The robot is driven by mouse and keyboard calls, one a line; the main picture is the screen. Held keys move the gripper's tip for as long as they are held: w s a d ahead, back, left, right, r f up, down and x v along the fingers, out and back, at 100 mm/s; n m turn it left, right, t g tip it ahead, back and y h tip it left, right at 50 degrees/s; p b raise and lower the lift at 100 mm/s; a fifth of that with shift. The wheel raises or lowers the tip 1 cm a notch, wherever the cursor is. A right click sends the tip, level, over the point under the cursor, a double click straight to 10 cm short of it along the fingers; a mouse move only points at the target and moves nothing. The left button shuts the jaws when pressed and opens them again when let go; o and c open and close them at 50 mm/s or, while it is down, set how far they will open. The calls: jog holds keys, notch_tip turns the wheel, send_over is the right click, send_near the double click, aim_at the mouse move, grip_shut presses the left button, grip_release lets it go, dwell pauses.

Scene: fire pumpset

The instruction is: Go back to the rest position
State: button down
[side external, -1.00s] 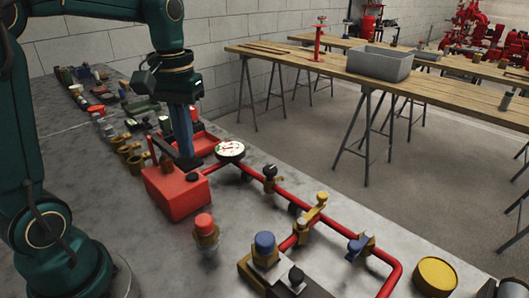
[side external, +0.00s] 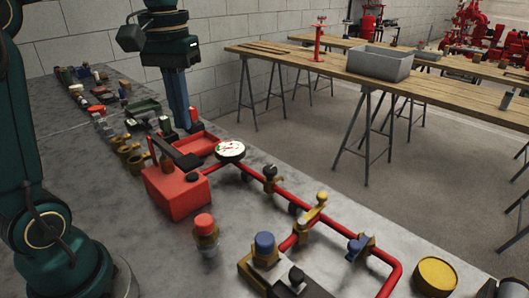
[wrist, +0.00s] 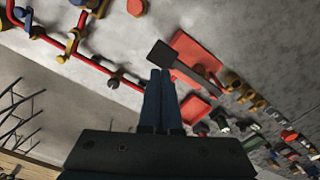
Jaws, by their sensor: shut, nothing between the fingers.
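My gripper (side external: 184,128) is shut and empty, its blue-grey fingers pointing down above the far side of the bench. It is apart from the red box (side external: 176,192) and hangs over or behind the red tray (side external: 196,143). The shut gripper (wrist: 160,74) also shows in the wrist view, with the dark flat lever (wrist: 178,60) of the red box just beyond its tips. Its exact height above the bench is hard to tell.
Brass fittings (side external: 127,152) and several small parts line the back left. Wooden tables (side external: 440,86) stand across the open floor.

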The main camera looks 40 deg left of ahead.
jog(key=s+d+m+t, duration=0.2)
jog(key=s+d+m, duration=0.1)
jog(key=s+d, duration=0.2)
jog(key=s+d+f+m+t, duration=0.2)
jog(key=s+f+t, duration=0.1)
jog(key=f, duration=0.3)
jog(key=shift+s+d+f+m, duration=0.15)
jog(key=shift+d+f+m, duration=0.1)
jog(key=shift+d+m, duration=0.15)
